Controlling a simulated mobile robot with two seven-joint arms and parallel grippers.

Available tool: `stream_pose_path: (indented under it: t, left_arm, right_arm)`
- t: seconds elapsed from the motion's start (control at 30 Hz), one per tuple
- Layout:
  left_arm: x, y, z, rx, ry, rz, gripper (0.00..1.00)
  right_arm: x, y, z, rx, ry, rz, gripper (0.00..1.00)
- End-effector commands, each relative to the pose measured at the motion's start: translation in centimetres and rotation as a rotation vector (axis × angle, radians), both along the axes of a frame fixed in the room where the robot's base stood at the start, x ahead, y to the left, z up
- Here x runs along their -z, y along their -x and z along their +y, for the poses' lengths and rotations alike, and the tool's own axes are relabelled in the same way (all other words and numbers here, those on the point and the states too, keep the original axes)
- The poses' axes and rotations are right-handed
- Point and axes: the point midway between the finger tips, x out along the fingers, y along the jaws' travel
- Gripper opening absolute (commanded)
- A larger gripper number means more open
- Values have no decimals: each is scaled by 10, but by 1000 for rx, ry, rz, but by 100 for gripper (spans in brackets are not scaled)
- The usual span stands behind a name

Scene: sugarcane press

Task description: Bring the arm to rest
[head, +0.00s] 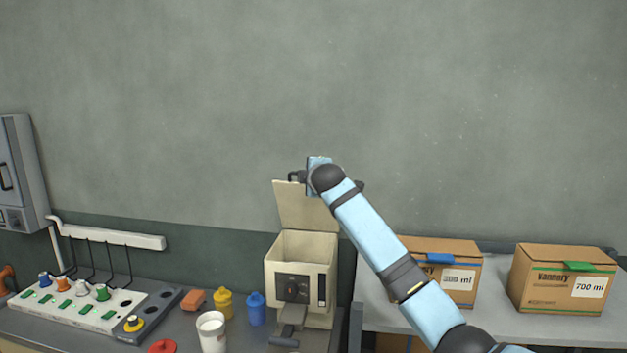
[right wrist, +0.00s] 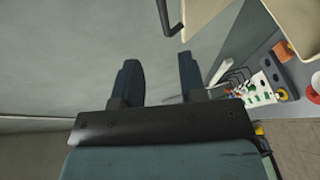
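My right arm (head: 377,238) comes in from the lower right in the head view and reaches up over the cream press (head: 277,264). My right gripper (head: 296,177) is at the top edge of the press's raised lid (head: 304,207); I cannot tell whether they touch. In the right wrist view the two dark fingers of the right gripper (right wrist: 160,72) stand apart with nothing between them. A corner of a cream part with a dark handle (right wrist: 171,18) shows just beyond them. My left gripper is in neither view.
A white cup (head: 212,333), a yellow container (head: 223,304) and a blue container (head: 256,309) stand left of the press. A rack of coloured knobs (head: 75,311) lies farther left. Two cardboard boxes (head: 440,270) (head: 562,280) stand on the right table. The wall space above is clear.

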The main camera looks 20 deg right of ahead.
Motion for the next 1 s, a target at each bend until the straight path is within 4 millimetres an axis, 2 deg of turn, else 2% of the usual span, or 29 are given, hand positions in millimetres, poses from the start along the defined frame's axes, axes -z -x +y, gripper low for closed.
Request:
stream_pose_path:
  t: [0.17, 0.57, 0.67, 0.77, 0.87, 1.0]
  left_arm:
    - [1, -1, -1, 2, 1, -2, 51]
    - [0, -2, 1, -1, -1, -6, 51]
    - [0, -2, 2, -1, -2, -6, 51]
    - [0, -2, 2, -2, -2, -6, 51]
    - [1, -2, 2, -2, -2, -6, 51]
    - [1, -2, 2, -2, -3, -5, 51]
  right_arm:
    - [-1, 8, 1, 1, 1, 1, 38]
    - [-1, 8, 1, 1, 1, 1, 38]
    - [7, 10, 3, 0, -10, 10, 38]
    - [40, 22, 11, -3, -54, 45, 38]
    - [96, 47, 23, 2, -139, 110, 38]
    - [182, 104, 39, 30, -294, 222, 38]
